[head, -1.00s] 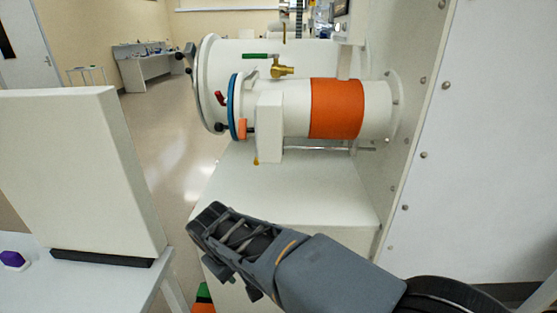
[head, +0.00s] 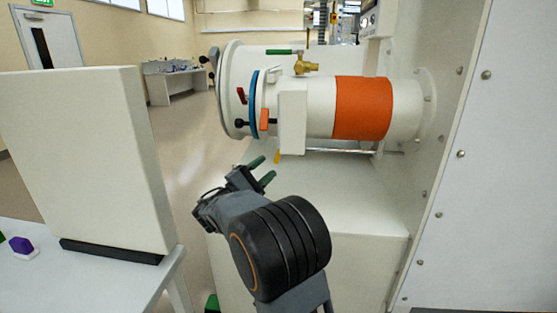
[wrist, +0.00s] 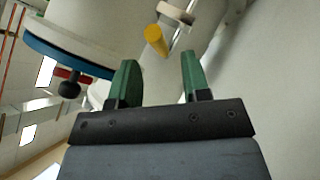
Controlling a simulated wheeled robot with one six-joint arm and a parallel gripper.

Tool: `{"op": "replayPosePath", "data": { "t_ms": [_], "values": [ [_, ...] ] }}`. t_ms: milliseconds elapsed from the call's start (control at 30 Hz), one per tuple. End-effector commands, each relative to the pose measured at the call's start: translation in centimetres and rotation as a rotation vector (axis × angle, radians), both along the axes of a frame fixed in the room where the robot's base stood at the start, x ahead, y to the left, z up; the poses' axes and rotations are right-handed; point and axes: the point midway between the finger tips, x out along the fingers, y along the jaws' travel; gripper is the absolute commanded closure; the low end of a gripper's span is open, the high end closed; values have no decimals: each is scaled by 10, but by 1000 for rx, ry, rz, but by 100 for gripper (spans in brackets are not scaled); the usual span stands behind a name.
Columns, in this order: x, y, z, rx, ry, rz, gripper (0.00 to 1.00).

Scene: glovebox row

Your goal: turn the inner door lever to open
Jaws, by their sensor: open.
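A yellow lever grip (head: 277,157) hangs under the small white transfer chamber (head: 305,108), at the left end of a thin metal rod (head: 340,151). I take it for the inner door lever, though no label shows. My gripper (head: 262,170) is open, with its green fingers just left of and below the yellow grip in the head view. In the wrist view, the yellow grip (wrist: 156,40) lies just beyond the gap between the open fingertips (wrist: 157,62). Nothing is held. I cannot tell how far it is in depth.
A brass valve (head: 305,65) with a green handle (head: 280,52) sits above. A white panel (head: 90,160) stands on the left table. The pale ledge (head: 330,195) is clear.

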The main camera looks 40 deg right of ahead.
Motion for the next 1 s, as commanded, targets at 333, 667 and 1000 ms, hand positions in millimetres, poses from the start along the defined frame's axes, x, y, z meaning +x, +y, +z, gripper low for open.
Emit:
{"op": "replayPosePath", "data": {
  "t_ms": [333, 667, 1000],
  "values": [
    [2, -42, 18, 1, -1, -1, 57],
    [2, -52, 23, 1, 0, 0, 57],
    [2, -52, 23, 1, 0, 0, 75]
  ]
}}
